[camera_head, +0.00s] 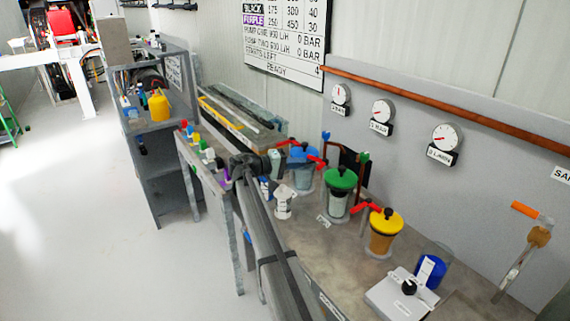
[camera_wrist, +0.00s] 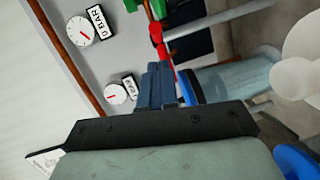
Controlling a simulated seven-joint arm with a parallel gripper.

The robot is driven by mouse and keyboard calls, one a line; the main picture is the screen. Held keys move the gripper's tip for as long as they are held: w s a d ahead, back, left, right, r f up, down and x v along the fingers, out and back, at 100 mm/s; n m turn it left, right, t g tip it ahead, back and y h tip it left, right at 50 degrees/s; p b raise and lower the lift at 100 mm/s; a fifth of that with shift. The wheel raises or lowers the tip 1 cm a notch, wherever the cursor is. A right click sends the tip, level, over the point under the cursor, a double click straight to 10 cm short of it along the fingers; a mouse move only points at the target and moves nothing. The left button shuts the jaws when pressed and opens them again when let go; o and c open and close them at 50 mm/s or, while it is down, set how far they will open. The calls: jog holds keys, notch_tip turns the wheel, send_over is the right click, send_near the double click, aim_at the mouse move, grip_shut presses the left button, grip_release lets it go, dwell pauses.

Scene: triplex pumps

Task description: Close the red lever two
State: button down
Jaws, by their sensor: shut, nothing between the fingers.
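Several red levers sit along the bench by the pump canisters. One red lever (camera_head: 289,142) is by the blue-lidded canister (camera_head: 303,166), another red lever (camera_head: 317,162) lies between it and the green-lidded canister (camera_head: 341,180), and a third (camera_head: 366,207) is by the yellow-lidded canister (camera_head: 384,233). No label shows which is two. My gripper (camera_head: 279,156) is beside the blue-lidded canister. In the wrist view its dark blue fingers (camera_wrist: 160,70) are together and empty. A red lever (camera_wrist: 161,42) is just beyond the fingertips; I cannot tell whether they touch.
Gauges (camera_head: 381,111) and a copper pipe (camera_head: 440,105) are on the wall behind. A white box with a black knob (camera_head: 408,287) and a blue container (camera_head: 431,270) stand at the near right. Small coloured items (camera_head: 196,137) line the bench's left end.

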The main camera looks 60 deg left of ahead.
jog(key=shift+w+d+f, duration=0.15)
jog(key=shift+w+d, duration=0.2)
jog(key=shift+d, duration=0.35)
jog(key=shift+w+d+f, duration=0.15)
jog(key=shift+w+d, duration=0.2)
jog(key=shift+d, duration=0.35)
jog(key=shift+d, duration=0.2)
jog(key=shift+d+n+y, duration=0.15)
jog(key=shift+n+y, duration=0.25)
jog(key=shift+y, duration=0.1)
